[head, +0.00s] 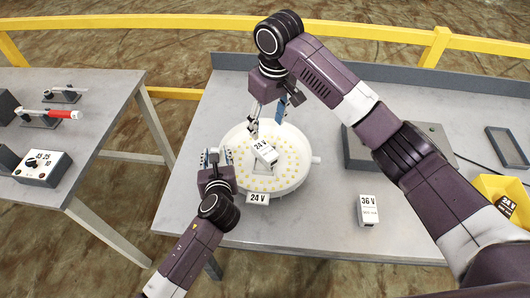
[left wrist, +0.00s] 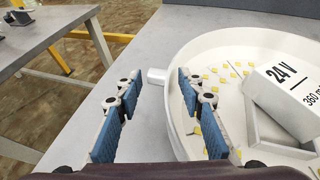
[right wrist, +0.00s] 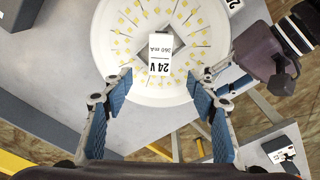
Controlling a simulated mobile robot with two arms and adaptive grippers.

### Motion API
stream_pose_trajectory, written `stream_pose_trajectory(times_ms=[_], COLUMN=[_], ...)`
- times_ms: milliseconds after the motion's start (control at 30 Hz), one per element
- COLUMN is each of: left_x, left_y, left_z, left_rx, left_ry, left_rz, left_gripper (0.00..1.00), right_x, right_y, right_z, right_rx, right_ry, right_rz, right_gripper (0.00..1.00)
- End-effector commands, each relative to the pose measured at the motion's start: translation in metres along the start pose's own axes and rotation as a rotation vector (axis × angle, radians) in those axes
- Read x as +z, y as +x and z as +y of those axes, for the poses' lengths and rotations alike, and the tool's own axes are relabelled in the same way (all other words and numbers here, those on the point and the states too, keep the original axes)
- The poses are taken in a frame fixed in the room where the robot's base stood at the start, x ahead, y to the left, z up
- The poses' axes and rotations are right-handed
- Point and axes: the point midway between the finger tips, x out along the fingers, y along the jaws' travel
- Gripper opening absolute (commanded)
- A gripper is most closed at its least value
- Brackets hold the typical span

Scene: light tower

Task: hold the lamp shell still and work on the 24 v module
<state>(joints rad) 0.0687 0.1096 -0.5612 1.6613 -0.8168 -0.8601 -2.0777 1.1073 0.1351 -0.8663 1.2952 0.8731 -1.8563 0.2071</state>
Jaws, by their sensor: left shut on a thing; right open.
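The lamp shell (head: 297,181) is a round white dish with yellow LEDs on its floor. The 24 V module (head: 264,153), a white box, sits tilted at the shell's square central socket; it also shows in the left wrist view (left wrist: 285,88) and right wrist view (right wrist: 158,52). My left gripper (head: 219,157) is shut on the shell's left wall, one finger outside and one inside (left wrist: 158,105). My right gripper (head: 267,122) is open above the back of the shell. In the right wrist view its empty fingers (right wrist: 160,90) are spread near the module, apart from it.
A 24 V label (head: 258,198) is at the shell's front. A 36 V module (head: 367,210) stands on the table to the right. A grey box (head: 357,150) stands behind.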

Motion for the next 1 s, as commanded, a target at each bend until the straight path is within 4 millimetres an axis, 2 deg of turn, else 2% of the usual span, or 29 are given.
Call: stream_pose_trajectory(times_ms=[100, 300, 533, 800, 1000], left_x=[0.000, 0.000, 0.000, 0.000, 0.000], left_y=[0.000, 0.000, 0.000, 0.000, 0.000], left_z=[0.000, 0.000, 0.000, 0.000, 0.000], left_rx=[0.001, 0.000, 0.000, 0.000, 0.001], left_ry=[-0.002, -0.002, -0.001, -0.001, -0.001], left_rz=[0.001, 0.001, 0.001, 0.001, 0.001], left_gripper=[0.00, 0.00, 0.00, 0.00, 0.00], right_x=[0.002, 0.002, 0.003, 0.006, 0.005], right_y=[0.022, 0.053, 0.071, 0.108, 0.114], right_z=[-0.001, 0.000, 0.001, 0.001, 0.001], right_rx=[-0.002, 0.000, 0.000, 0.000, 0.000], right_ry=[0.001, 0.001, 0.001, 0.002, 0.002], right_rz=[-0.007, -0.004, -0.003, -0.002, 0.000], right_gripper=[0.53, 0.53, 0.53, 0.53, 0.53])
